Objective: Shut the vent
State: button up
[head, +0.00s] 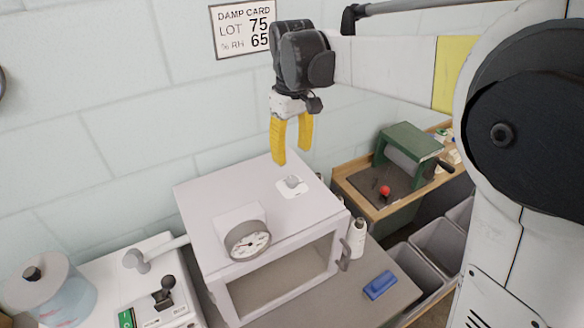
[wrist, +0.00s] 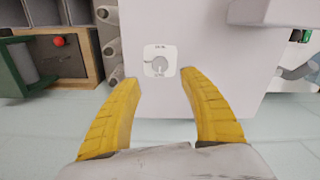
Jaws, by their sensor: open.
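The vent shows as a small grey knob on a white square plate (head: 292,186), on top of a pale box-shaped cabinet (head: 200,205). In the wrist view the vent plate (wrist: 160,60) has a round grey dial with small lettering, too small to read surely. My gripper (head: 292,158) has yellow fingers that point down, apart and empty, above the cabinet top near the vent. In the wrist view the fingertips of my gripper (wrist: 157,75) lie either side of the vent plate, and nothing is between them.
A round gauge (head: 248,240) stands on the cabinet's front top edge. The cabinet front has a window and a handle (head: 344,256). A white spool (head: 357,236) and a blue block (head: 380,285) are at right. A green machine (head: 408,150) stands behind right.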

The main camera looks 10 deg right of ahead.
jog(key=shift+r, duration=1.45)
